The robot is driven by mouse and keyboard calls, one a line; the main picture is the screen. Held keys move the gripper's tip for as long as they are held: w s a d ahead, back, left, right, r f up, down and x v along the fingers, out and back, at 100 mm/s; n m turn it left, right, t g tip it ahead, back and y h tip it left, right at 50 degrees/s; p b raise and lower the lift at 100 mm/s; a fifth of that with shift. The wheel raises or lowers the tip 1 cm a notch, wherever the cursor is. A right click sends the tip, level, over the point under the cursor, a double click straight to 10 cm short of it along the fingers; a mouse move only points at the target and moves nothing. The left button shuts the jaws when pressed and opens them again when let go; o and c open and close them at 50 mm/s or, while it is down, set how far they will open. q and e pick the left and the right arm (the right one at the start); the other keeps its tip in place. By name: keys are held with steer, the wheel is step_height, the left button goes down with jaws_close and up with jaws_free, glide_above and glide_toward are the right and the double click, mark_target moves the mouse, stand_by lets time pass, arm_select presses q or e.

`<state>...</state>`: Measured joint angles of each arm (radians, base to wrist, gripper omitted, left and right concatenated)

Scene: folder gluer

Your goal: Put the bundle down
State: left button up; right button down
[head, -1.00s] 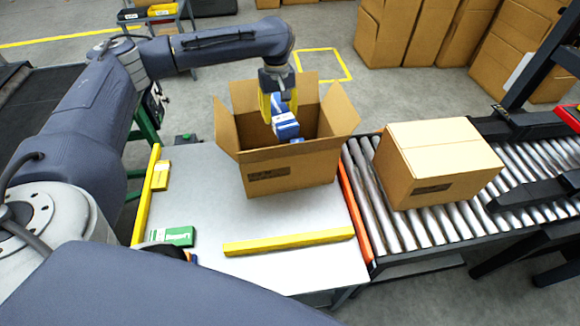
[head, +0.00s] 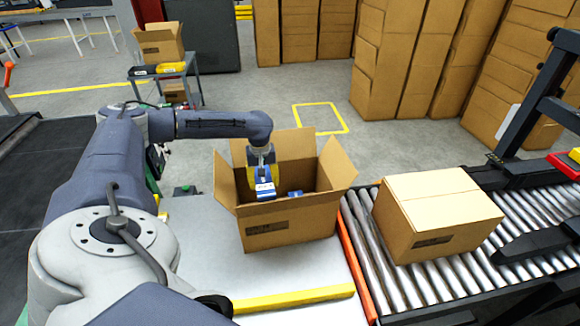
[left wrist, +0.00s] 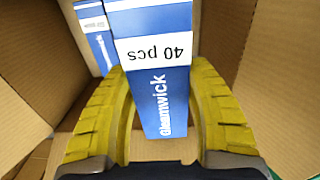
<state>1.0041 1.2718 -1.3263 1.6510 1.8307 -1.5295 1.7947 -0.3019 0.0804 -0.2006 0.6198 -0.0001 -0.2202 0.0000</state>
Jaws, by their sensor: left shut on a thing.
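My left gripper (head: 262,180) has yellow fingers shut on a blue Gleamwick bundle (head: 265,191) with a white "40 pcs" band. The bundle also shows in the left wrist view (left wrist: 160,85), between the fingers. The gripper points down into the open carton (head: 290,230), and the bundle is at its opening, near the front left. A second blue bundle (head: 294,193) is inside the carton, to the right of the held one in the head view. It also shows in the left wrist view (left wrist: 96,35). The underside of the held bundle is hidden. My right gripper is not in view.
The open carton stands on a pale table (head: 200,240) with a yellow rail (head: 292,299) at the front. A closed carton (head: 437,215) sits on the roller conveyor (head: 400,277) at right. Carton flaps stand up around the opening.

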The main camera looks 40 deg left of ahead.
arm_select(q)
step_height(320, 180, down, 20)
steer(key=shift+a+r, duration=0.1)
stand_by(0.7)
steer(key=o, duration=1.3)
steer(key=shift+f, duration=0.2)
steer(key=shift+o, duration=0.2)
step_height(320, 180, up, 12)
steer(key=shift+r, duration=0.2)
